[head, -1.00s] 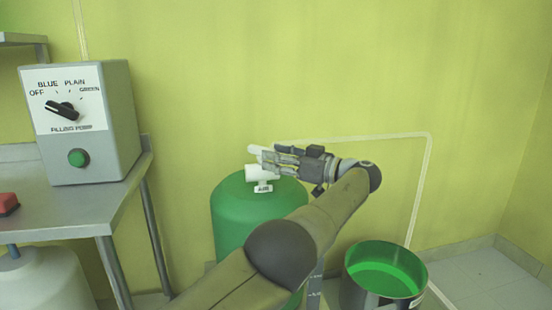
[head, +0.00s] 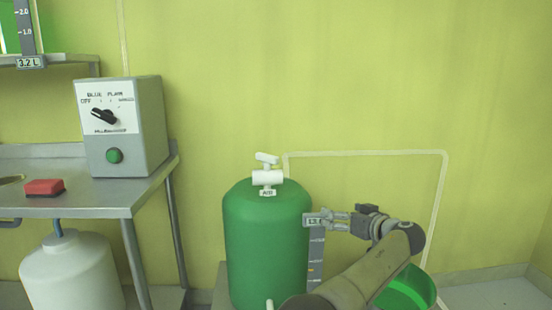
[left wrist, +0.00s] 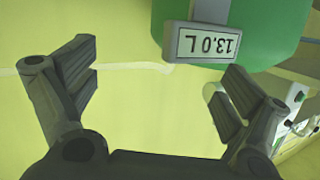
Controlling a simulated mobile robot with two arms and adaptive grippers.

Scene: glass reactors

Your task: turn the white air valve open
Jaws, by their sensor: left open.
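The white air valve (head: 267,177) sits on top of the green tank (head: 262,245), above its AIR label. Its white handle (head: 267,158) is a short bar, slightly slanted, on top of the stem. Nothing touches the valve. My left gripper (head: 330,220) is open and empty, below and right of the valve, beside the tank's 13.0 L level tag. In the left wrist view the open fingers of the left gripper (left wrist: 158,80) spread apart, with the level tag (left wrist: 208,44) beyond them. The valve cannot be made out there. My right gripper is out of view.
A steel table (head: 70,208) at left holds a grey switch box (head: 150,130) and a red block (head: 44,187). A white tank (head: 70,275) stands below it. A green bucket (head: 415,288) is partly behind my arm. The space above the valve is clear.

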